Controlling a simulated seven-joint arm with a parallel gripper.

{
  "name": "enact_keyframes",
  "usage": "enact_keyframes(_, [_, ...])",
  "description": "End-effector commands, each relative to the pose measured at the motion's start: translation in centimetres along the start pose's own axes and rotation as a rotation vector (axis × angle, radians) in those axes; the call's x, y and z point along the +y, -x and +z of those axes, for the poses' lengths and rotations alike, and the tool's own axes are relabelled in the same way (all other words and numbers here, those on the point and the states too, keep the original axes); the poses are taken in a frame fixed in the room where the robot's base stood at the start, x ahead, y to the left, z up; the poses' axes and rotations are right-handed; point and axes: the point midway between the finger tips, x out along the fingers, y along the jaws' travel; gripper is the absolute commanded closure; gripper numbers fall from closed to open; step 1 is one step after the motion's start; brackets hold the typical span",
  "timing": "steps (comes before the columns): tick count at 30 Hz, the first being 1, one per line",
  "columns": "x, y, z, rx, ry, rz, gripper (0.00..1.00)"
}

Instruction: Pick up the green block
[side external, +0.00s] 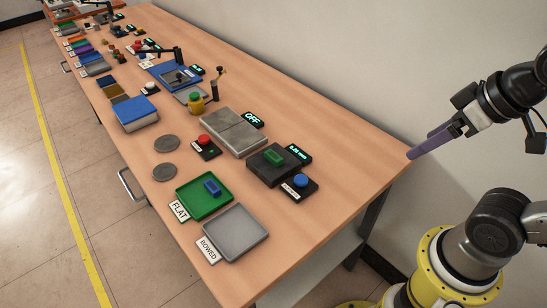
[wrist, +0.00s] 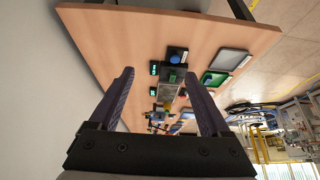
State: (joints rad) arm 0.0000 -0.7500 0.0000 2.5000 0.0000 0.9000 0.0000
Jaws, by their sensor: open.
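The green block (side external: 274,157) lies on top of a black device (side external: 262,172) near the right end of the table. In the wrist view the green block (wrist: 173,77) is small and far off, between the fingertips in the picture. My gripper (side external: 415,154) is up at the right, beyond the table's right end and well apart from the block. In the wrist view my gripper (wrist: 158,75) shows two spread purple fingers with nothing between them.
A blue button (side external: 300,180) and a lit display (side external: 298,153) flank the device. A green tray (side external: 204,198) marked FLAT holds a blue block (side external: 212,187). A grey tray (side external: 235,233) marked BOWED is nearby. A grey plate (side external: 233,131) stands behind. The table's right end is clear.

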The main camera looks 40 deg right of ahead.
Motion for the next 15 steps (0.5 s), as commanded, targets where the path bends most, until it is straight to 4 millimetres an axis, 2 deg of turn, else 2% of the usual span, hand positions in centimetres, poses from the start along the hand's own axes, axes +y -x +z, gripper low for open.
enact_keyframes(1, [0.00, 0.00, 0.00, 0.000, 0.000, 0.000, 0.08])
enact_keyframes(3, [0.00, 0.00, 0.00, 0.000, 0.000, 0.000, 0.00])
enact_keyframes(11, [0.00, 0.01, 0.00, 0.000, -0.021, 0.000, 0.00])
enact_keyframes(15, [0.00, 0.18, 0.07, -0.008, -0.166, 0.001, 0.00])
